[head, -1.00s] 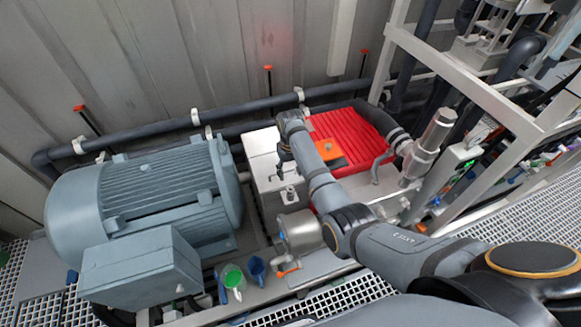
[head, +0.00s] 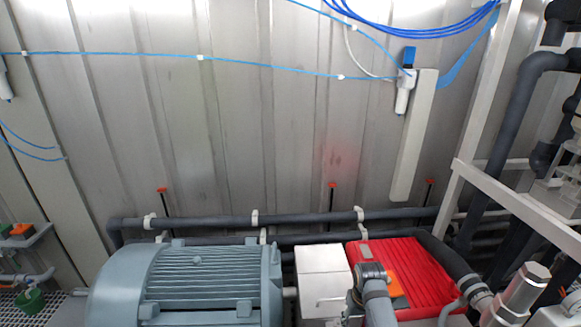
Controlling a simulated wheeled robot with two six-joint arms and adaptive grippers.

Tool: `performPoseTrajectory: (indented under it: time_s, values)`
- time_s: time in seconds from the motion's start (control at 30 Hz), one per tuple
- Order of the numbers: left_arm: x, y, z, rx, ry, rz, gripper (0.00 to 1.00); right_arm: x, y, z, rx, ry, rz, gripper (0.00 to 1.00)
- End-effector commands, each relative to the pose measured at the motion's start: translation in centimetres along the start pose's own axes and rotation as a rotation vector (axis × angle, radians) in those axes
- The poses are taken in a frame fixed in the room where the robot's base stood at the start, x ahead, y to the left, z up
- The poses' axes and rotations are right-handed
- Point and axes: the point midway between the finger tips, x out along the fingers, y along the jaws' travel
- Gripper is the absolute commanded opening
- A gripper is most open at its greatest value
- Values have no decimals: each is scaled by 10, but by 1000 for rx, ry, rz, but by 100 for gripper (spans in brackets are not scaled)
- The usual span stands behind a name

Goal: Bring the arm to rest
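My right arm's wrist shows at the bottom of the head view, in front of the red ribbed pump cover (head: 415,262). Part of my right gripper (head: 352,303) shows beside it, small and dark, over the right edge of the pale grey box (head: 320,270). Its fingers are too small and cut off to tell whether they are open or shut. I cannot tell whether it touches the box. My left gripper is not in view.
A large grey-blue motor (head: 190,285) stands left of the box. Dark pipes (head: 290,222) run along the metal wall (head: 240,130). A pale frame (head: 480,130) stands at the right.

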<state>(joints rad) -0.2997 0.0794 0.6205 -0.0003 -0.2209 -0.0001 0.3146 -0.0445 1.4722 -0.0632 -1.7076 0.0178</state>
Motion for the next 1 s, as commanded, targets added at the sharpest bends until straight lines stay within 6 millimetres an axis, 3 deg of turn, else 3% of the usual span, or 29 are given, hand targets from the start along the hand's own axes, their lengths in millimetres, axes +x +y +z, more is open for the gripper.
performPoseTrajectory:
  time_s: [0.03,0.1,0.2,0.4,0.77,0.8,1.0]
  values:
    - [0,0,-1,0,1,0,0,8,12,30,5,20,14,51]
    - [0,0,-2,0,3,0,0,7,24,62,4,60,28,51]
    - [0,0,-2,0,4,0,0,0,34,98,-7,104,44,51]
    - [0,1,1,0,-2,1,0,-23,42,149,-38,164,61,51]
    - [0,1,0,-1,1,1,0,-70,40,207,-97,238,66,51]
    - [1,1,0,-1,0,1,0,-70,40,210,-101,240,65,51]
    - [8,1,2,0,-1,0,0,-10,44,202,-93,218,65,51]
